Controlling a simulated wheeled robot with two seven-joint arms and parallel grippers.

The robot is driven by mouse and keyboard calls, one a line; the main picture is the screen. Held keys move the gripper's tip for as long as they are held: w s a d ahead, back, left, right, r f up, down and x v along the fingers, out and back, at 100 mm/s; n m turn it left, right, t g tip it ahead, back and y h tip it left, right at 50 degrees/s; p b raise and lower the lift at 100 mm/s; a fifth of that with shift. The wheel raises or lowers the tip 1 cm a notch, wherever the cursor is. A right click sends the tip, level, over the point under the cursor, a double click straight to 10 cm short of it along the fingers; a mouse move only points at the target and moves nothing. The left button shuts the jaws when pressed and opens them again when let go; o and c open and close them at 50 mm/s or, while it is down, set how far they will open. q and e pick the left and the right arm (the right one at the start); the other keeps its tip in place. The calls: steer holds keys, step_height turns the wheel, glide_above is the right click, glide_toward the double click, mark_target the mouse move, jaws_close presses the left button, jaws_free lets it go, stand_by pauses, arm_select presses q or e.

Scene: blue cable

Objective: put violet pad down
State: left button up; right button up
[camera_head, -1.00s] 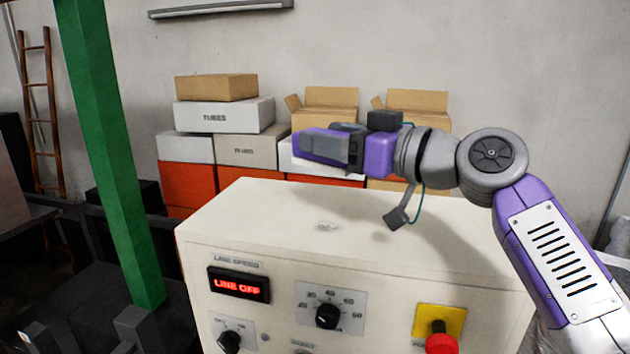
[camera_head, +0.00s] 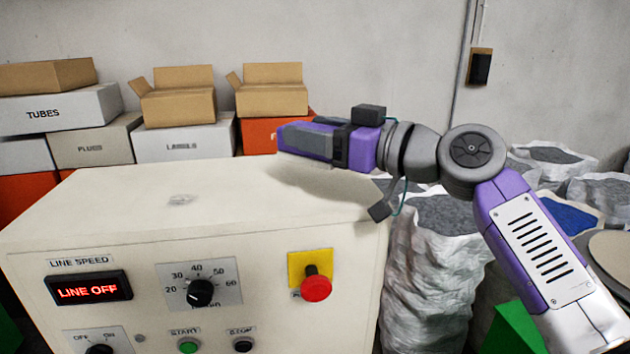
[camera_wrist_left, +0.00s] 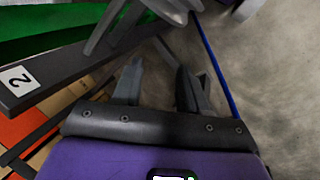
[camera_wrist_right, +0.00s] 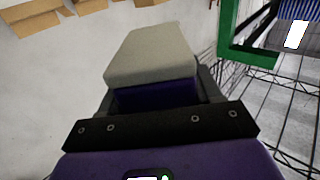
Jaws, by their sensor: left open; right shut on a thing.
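The violet pad (camera_head: 293,139) is in my right gripper (camera_head: 325,144), held level above the back right part of the cream control cabinet's top (camera_head: 120,205). In the right wrist view, the pad has a violet side (camera_wrist_right: 158,95) and a beige-grey face (camera_wrist_right: 152,55). The right fingers are shut on it and hide part of it. My left gripper (camera_wrist_left: 160,88) shows only in the left wrist view, open with nothing between its fingers. A blue cable (camera_wrist_left: 218,65) runs past it on the right.
The cabinet front carries a red stop button (camera_head: 316,288) and knobs; its display reads LINE OFF. Boxes (camera_head: 185,142) stand behind it, with several white sacks (camera_head: 440,250) to its right. The cabinet top is largely clear, with a small pale mark (camera_head: 180,199).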

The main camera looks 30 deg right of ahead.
steer(key=shift+f+b, duration=0.5)
steer(key=shift+f, duration=2.3)
steer(key=shift+f, duration=0.1)
steer(key=shift+f, duration=0.1)
steer(key=o, duration=1.2)
steer(key=shift+r, duration=0.25)
steer(key=b+v, duration=0.2)
steer(key=v, duration=1)
steer(key=shift+f, duration=0.15)
